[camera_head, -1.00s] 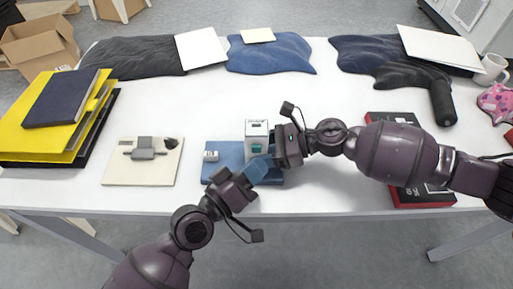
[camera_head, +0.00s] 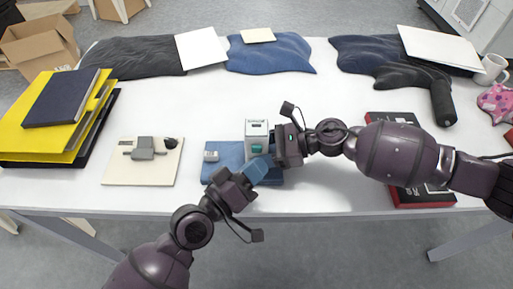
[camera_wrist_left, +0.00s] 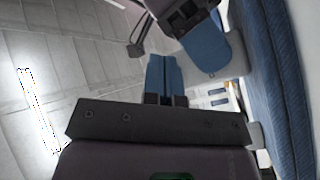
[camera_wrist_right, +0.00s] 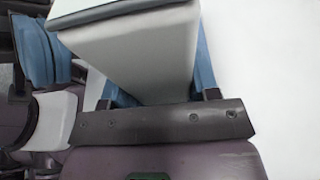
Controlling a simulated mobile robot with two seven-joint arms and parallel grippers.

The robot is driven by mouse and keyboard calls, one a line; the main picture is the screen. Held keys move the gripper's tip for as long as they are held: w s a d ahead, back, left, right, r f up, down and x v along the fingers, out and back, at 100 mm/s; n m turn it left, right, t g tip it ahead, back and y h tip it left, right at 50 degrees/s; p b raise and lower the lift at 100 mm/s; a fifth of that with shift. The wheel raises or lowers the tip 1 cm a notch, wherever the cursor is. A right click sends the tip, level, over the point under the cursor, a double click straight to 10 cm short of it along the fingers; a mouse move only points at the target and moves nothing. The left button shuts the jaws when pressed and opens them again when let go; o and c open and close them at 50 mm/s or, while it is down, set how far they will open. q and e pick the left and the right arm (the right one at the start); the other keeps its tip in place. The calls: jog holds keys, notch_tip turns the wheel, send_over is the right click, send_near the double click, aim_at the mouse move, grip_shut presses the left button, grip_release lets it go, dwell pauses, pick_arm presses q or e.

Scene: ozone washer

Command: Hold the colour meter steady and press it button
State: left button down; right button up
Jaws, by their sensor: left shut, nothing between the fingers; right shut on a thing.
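The colour meter (camera_head: 257,131) is a white box with a small dark display and a green patch on its front. It stands upright on the blue folded cloth (camera_head: 225,165). My right gripper (camera_head: 272,148) is shut on the meter from the right. In the right wrist view its blue fingers lie on both sides of the white body (camera_wrist_right: 135,50). My left gripper (camera_head: 262,165) is shut and empty just in front of the meter, low and near its green patch. In the left wrist view its blue fingers (camera_wrist_left: 164,75) are together. I cannot tell whether they touch the meter.
A small white block (camera_head: 211,156) lies on the cloth's left. A cream board with a grey device (camera_head: 145,148) is further left, beside yellow folders (camera_head: 60,110). A black and red box (camera_head: 395,130) lies under my right arm.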

pick_arm(q)
jog(key=shift+w, duration=0.2)
jog(key=shift+w, duration=0.25)
jog(key=shift+w, duration=0.45)
dwell(0.8)
jog(key=shift+s, duration=0.9)
jog(key=shift+s, duration=0.15)
jog(key=s, duration=0.4)
jog(key=shift+s, duration=0.35)
dwell(0.7)
